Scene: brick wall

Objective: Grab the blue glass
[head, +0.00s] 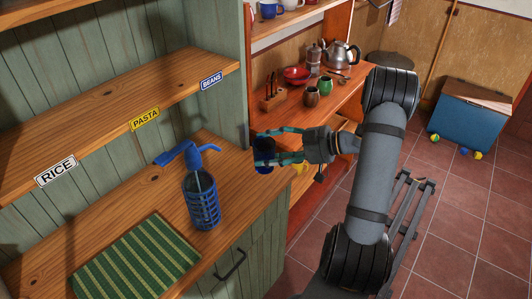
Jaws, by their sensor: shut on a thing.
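The blue glass (263,154) is dark blue and sits between the fingers of my gripper (278,146), near the right end of the wooden counter. My gripper reaches in from the right and is shut on the glass. The fingers cover part of the glass. I cannot tell whether its base touches the counter or is held above it.
A blue soda siphon (202,198) stands on the counter (75,240) left of my gripper. A green striped mat (137,258) lies at the front. A shelf (120,110) labelled rice, pasta and beans overhangs the counter. An orange cabinet (330,100) with mugs and a kettle stands behind.

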